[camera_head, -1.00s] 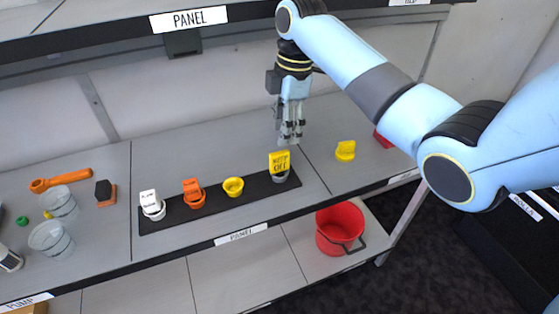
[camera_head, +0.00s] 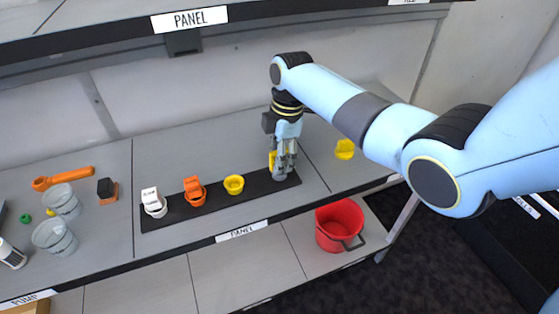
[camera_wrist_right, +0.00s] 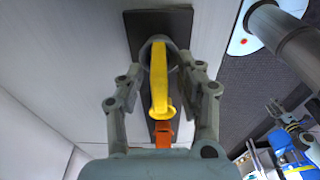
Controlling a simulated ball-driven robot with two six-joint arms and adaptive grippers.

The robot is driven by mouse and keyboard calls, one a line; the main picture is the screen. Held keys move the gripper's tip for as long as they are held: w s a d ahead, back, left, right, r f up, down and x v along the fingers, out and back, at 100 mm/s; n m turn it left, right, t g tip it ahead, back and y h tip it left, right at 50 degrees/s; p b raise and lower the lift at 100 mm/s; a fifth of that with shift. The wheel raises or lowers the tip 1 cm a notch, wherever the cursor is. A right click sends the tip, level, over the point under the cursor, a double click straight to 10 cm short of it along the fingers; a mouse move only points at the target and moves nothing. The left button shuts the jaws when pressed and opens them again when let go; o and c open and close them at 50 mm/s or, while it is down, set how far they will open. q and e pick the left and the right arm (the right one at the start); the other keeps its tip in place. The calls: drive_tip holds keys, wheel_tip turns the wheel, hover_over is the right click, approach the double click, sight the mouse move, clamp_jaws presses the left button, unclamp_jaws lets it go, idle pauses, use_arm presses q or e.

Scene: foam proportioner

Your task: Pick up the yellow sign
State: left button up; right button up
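The yellow sign (camera_head: 272,160) stands in a grey round holder at the right end of the black strip (camera_head: 217,202). In the head view my right gripper (camera_head: 284,173) points down over it and hides most of it, including its lettering. In the right wrist view the yellow sign (camera_wrist_right: 160,82) lies between the two fingers of my right gripper (camera_wrist_right: 164,72). The fingers are open, with a gap visible on both sides of the sign.
On the strip stand a yellow cup (camera_head: 233,184), an orange piece (camera_head: 194,191) and a white sign (camera_head: 152,201). A separate yellow object (camera_head: 345,149) sits to the right of my gripper. A red bucket (camera_head: 340,222) stands below. An upper shelf edge (camera_head: 110,35) overhangs behind.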

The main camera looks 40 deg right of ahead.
clamp_jaws()
